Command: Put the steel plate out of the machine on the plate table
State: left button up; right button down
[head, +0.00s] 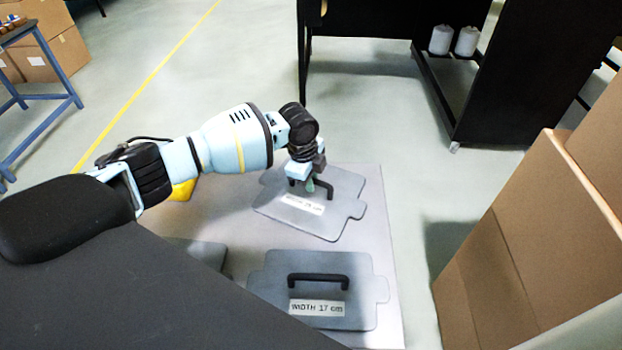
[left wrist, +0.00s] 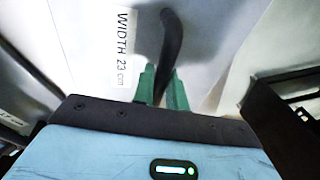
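A grey steel plate (head: 338,215) labelled "WIDTH 23 cm" lies flat and slightly turned over the far part of the light plate table (head: 235,225). I cannot tell whether it touches the top. My left gripper (head: 310,184) is above it at its black handle. In the left wrist view, the green fingers (left wrist: 162,85) are on both sides of the black handle (left wrist: 171,40) and look closed on it. The plate's label (left wrist: 122,45) shows beside the fingers. My right gripper is not in view.
A second steel plate (head: 270,285), labelled "WIDTH 17 cm", lies on the near part of the table. Part of another grey plate (head: 205,252) shows at left. Cardboard boxes (head: 510,250) stand close on the right. A black machine frame (head: 355,20) stands behind, with floor between.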

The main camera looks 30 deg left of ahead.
aim_at(304, 195)
pick_arm(q)
jog(key=o, duration=0.5)
